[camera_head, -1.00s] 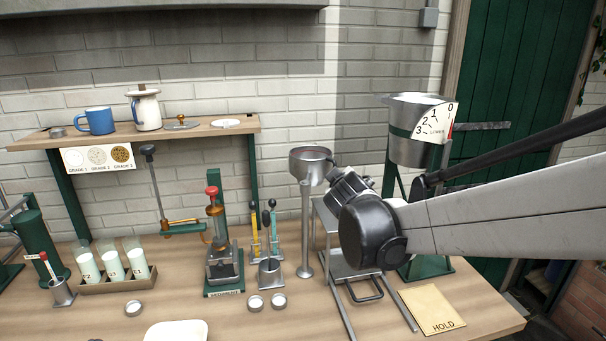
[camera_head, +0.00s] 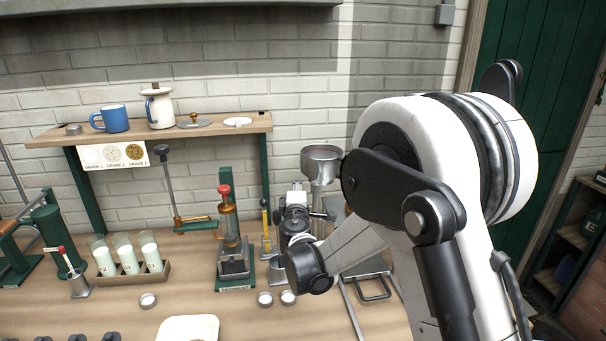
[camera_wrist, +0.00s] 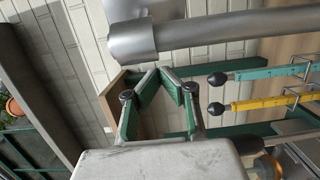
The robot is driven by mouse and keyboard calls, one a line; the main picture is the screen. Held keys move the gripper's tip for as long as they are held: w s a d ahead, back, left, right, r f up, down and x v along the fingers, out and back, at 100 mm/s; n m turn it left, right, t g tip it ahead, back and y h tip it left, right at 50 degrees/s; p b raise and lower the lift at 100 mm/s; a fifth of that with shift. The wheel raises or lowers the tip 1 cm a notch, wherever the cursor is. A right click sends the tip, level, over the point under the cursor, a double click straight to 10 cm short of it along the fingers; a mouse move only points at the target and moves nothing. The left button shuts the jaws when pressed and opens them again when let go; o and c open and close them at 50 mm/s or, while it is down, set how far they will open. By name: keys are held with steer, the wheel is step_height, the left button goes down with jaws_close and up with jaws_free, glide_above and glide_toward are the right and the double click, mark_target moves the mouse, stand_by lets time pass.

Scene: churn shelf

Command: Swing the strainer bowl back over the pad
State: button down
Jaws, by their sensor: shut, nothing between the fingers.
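The strainer bowl (camera_head: 322,156) is a steel bowl on a tall post, right of the plunger stand. My gripper (camera_head: 297,188) is in front and to the left of the post in the head view, partly hidden by my own wrist. In the wrist view my gripper (camera_wrist: 161,73) has its fingertips together with nothing between them. The steel post (camera_wrist: 235,32) runs sideways past the fingertips there, apart from them in the picture.
Yellow and teal handled tools (camera_wrist: 265,97) stand near the fingers. A rack of milk bottles (camera_head: 128,268) stands to the left, and small lids (camera_head: 276,299) lie in front. A shelf (camera_head: 240,126) holds a mug and jug. My arm hides the right of the bench.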

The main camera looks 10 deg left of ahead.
steer(key=w+a+p, duration=0.1)
steer(key=w+p, duration=0.1)
steer(key=w, duration=0.7)
steer(key=shift+w+a, duration=0.2)
steer(key=shift+w, duration=0.2)
steer(key=shift+d+h, duration=0.1)
steer(key=shift+h, duration=0.2)
